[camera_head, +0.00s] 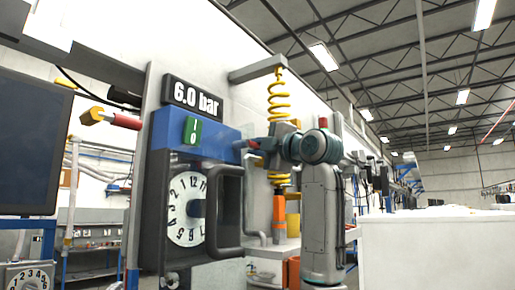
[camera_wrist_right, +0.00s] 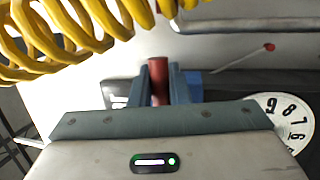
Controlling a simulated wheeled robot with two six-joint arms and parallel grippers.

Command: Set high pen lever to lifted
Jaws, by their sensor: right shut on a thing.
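My right gripper (camera_head: 256,147) reaches in beside the blue box (camera_head: 183,129), at about the height of its upper part. In the right wrist view the right gripper (camera_wrist_right: 160,85) has its two blue fingers closed on an upright red cylindrical grip (camera_wrist_right: 158,78). It looks like a lever handle; its lower end is hidden behind the gripper body. In the head view only a small bit of red shows at the fingers, so I cannot tell the lever's tilt. My left gripper is not in view.
A yellow coiled hose (camera_head: 279,100) hangs close to my right gripper, with an orange tool (camera_head: 279,208) below. A white dial (camera_head: 187,209) and a grey handle (camera_head: 224,212) are below the box. Another red-gripped yellow part (camera_head: 92,116) is at left. A thin red-tipped rod (camera_wrist_right: 268,47) is right of the fingers.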

